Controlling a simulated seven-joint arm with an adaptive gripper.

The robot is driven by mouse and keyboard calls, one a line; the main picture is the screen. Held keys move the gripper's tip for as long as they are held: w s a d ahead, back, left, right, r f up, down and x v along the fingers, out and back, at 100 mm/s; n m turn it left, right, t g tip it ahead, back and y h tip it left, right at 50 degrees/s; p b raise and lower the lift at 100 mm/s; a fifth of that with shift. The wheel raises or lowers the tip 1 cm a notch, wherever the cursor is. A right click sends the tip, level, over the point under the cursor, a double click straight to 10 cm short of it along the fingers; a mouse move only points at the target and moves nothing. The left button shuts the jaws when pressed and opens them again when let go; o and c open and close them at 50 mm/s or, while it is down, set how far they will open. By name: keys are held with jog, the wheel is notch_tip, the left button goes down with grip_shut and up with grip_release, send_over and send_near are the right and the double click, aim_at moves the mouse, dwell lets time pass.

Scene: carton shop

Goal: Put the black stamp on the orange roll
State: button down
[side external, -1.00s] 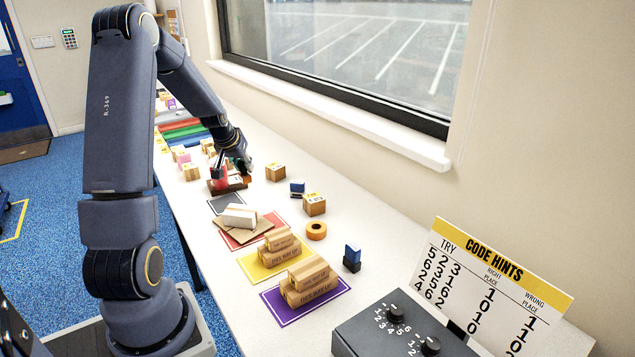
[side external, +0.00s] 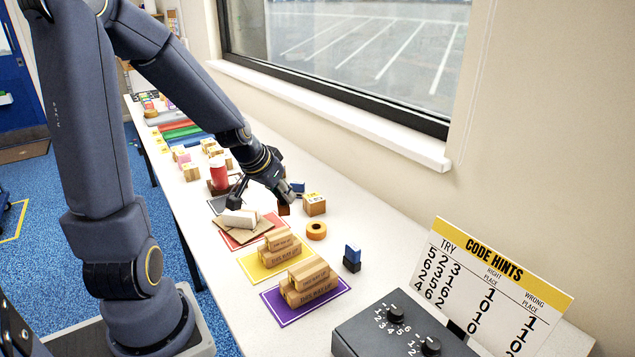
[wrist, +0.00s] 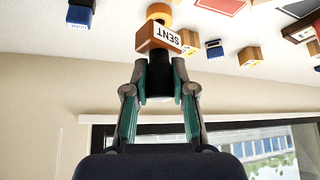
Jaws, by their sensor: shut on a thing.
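The black stamp (wrist: 158,72) has a black handle and an orange-brown base marked SENT. My gripper (wrist: 161,84) is shut on the handle, with the base at the far end in the wrist view. In the side view my gripper (side external: 281,191) holds the stamp above the table, its brown base (side external: 283,210) hanging below the fingers. The orange roll (side external: 316,231) lies flat on the white table, in front and to the right of the stamp, apart from it. In the wrist view the roll (wrist: 158,11) shows just beyond the base, partly covered by it.
A small carton (side external: 314,205) stands close behind the roll. A blue stamp (side external: 352,254) stands to its right, and another blue stamp (side external: 297,186) is behind. Red, yellow (side external: 257,265) and purple mats with cartons lie to the left. A red cylinder (side external: 219,176) stands farther back.

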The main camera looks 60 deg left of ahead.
jog(key=w+a+f, duration=0.1)
jog(key=w+f, duration=0.2)
jog(key=w, duration=0.1)
jog(key=w+a+f, duration=0.1)
jog(key=w+f, duration=0.1)
jog(key=w, duration=0.1)
jog(key=w+a+f, duration=0.2)
jog(key=w+f, duration=0.1)
jog(key=w, duration=0.1)
jog(key=shift+w+f, duration=0.35)
jog(key=shift+w+a+f, duration=0.1)
jog(key=shift+w+f, duration=0.1)
jog(key=shift+f, duration=0.05)
jog(key=shift+w+f, duration=0.1)
jog(key=shift+f, duration=1.55)
jog(key=shift+f, duration=0.1)
jog(key=c, duration=1)
grip_release()
jog(key=shift+o, duration=0.2)
